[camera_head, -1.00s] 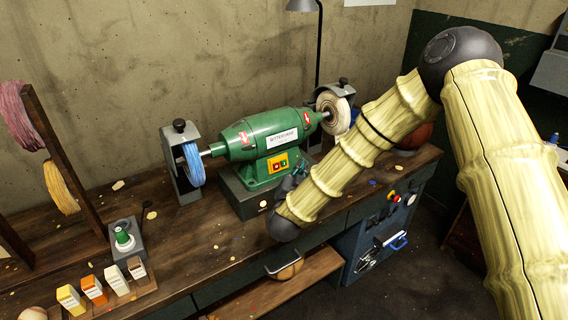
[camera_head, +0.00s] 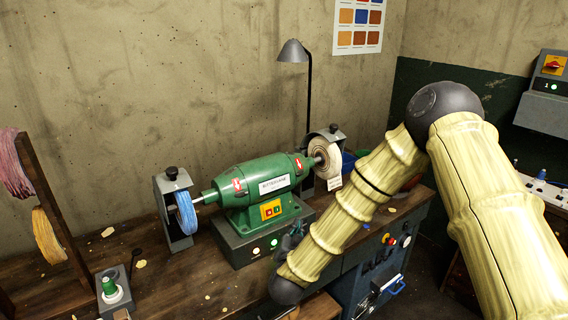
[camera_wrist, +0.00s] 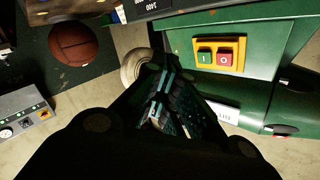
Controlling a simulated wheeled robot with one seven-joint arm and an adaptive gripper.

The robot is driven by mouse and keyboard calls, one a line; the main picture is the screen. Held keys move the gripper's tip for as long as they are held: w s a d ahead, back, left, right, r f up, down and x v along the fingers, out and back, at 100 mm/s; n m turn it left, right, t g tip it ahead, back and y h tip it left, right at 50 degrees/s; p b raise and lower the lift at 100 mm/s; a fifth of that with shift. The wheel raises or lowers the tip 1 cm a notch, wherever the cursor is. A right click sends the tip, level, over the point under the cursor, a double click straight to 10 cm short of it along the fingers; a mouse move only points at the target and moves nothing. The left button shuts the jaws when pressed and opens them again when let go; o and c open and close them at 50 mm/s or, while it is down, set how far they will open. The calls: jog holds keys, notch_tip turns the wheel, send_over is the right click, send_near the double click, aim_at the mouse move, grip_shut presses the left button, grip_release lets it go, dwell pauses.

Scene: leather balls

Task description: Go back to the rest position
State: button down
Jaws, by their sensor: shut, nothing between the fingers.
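My gripper (camera_wrist: 160,97) shows in the wrist view with its dark fingers together and nothing between them. In the head view only a small dark part of it (camera_head: 290,238) shows past the lower end of my arm. It is in front of the right part of the green bench grinder (camera_head: 255,192). In the wrist view the grinder's green body (camera_wrist: 290,38) with its yellow switch plate is beside and beyond the fingers. I cannot tell the exact gap between them.
The grinder stands on a wooden workbench (camera_head: 60,283) with a blue wheel (camera_head: 186,212) and a pale buffing wheel (camera_head: 325,160). A thread rack (camera_head: 52,195) is at left. A brown ball (camera_wrist: 73,44) shows in the wrist view.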

jog(key=s+d+f+n+g+y, duration=0.15)
jog(key=s+d+f+g, duration=0.3)
jog(key=s+f, duration=0.7)
jog(key=s+d+f+n+g+y, duration=0.1)
jog(key=s+d+f+n+g, duration=0.3)
jog(key=s+f, duration=0.75)
jog(key=s+d+f+g, duration=0.2)
jog(key=s+d+f, duration=0.1)
jog(key=s, duration=0.5)
jog(key=s+d+f+g, duration=0.2)
jog(key=s+d, duration=0.3)
jog(key=s, duration=0.4)
jog(key=s+d+f+g, duration=0.3)
jog(key=s+d+g, duration=0.1)
jog(key=s, duration=0.4)
jog(key=shift+s+d+f+h, duration=0.3)
jog(key=shift+f+h, duration=0.05)
jog(key=shift+w+a+n+g, duration=0.1)
jog(key=shift+n+g, duration=0.15)
